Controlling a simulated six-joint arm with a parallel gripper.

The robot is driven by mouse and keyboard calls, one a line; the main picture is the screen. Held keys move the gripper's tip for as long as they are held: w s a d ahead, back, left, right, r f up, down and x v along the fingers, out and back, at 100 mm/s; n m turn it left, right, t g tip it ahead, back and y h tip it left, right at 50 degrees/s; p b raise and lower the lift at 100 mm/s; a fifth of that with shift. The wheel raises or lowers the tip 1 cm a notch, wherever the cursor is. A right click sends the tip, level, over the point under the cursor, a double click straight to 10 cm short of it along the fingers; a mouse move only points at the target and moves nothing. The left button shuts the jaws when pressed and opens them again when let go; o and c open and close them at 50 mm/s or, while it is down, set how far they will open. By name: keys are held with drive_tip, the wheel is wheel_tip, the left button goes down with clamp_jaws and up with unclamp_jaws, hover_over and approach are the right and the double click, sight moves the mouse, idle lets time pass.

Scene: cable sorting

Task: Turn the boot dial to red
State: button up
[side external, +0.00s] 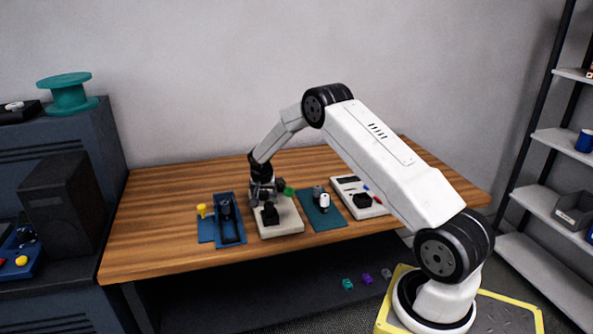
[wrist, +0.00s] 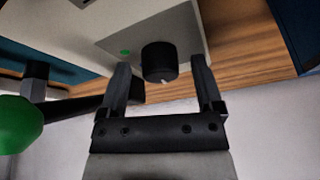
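The dial is a black round knob (wrist: 159,62) with a small white pointer, seen in the wrist view on a grey plate (wrist: 182,28). The pointer is towards the bottom of that picture. A green dot (wrist: 126,53) marks the plate left of the knob; no red mark shows there. My gripper (wrist: 158,66) is open, with one finger on each side of the knob and visible gaps. In the side view, my gripper (side external: 266,196) is low over a pale box (side external: 285,226). I cannot tell whether the fingers reach down around the knob.
A green ball knob (wrist: 18,125) on a black lever is close left of my gripper. A blue fixture (side external: 231,240) stands left of the pale box, a teal mat (side external: 328,223) right. A white panel (side external: 374,212) is farther right. The table front (side external: 160,255) is clear.

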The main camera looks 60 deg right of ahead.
drive_tip(key=shift+r, duration=0.1)
drive_tip(key=v, duration=0.7)
drive_tip(key=shift+a+r, duration=0.15)
drive_tip(key=shift+r, duration=0.1)
idle(0.4)
drive_tip(key=shift+s, duration=0.15)
drive_tip(key=m, duration=0.2)
drive_tip(key=s+d+m+y, duration=0.1)
drive_tip(key=m, duration=0.1)
drive_tip(key=shift+d+f, duration=0.2)
drive_tip(key=shift+f, duration=0.05)
drive_tip(key=m, duration=0.2)
drive_tip(key=m+y, duration=0.1)
drive_tip(key=m, duration=0.1)
drive_tip(key=shift+s+d+f, duration=0.15)
drive_tip(key=shift+s+d, duration=0.1)
drive_tip(key=shift+d, duration=0.15)
drive_tip(key=m+y, duration=0.1)
drive_tip(key=m, duration=0.1)
drive_tip(key=d+m+y, duration=0.1)
drive_tip(key=m, duration=0.2)
drive_tip(key=shift+s+m+t, duration=0.1)
drive_tip(key=shift+m+t, duration=0.2)
drive_tip(key=m, duration=0.1)
drive_tip(key=m+y, duration=0.1)
drive_tip(key=d+r+m+t, duration=0.1)
drive_tip(key=m, duration=0.1)
drive_tip(key=shift+w+y, duration=0.25)
drive_tip(key=shift+y, duration=0.05)
drive_tip(key=shift+f, duration=0.1)
